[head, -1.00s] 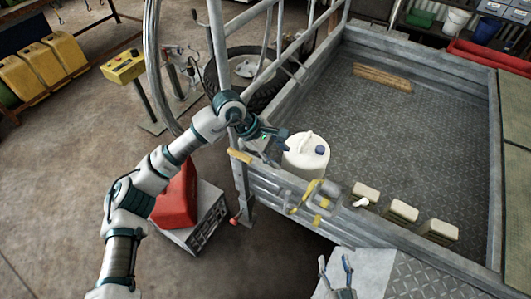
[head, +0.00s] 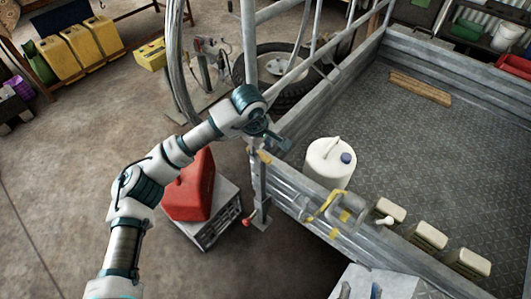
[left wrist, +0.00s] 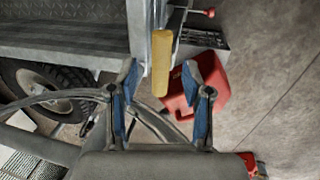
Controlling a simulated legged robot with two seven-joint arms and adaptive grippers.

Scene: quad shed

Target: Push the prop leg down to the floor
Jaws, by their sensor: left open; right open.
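The prop leg (head: 257,185) is a grey metal post at the trailer's near left corner. It has a yellow grip (head: 265,156) at the top, a red knob (head: 246,222) low down and a flat foot plate. I cannot tell whether the foot touches the floor. My left gripper (head: 272,139) is open, just above the yellow grip. In the left wrist view the yellow grip (left wrist: 161,62) shows upright between and beyond the open fingers (left wrist: 163,85), apparently untouched. My right gripper (head: 361,291) shows only its fingertips at the bottom edge, apart and empty.
A red jerrycan (head: 190,187) stands on a grey box (head: 215,220) left of the leg. The trailer bed (head: 400,140) holds a white canister (head: 330,163), several small cream containers and a plank (head: 420,88). The floor at left is open.

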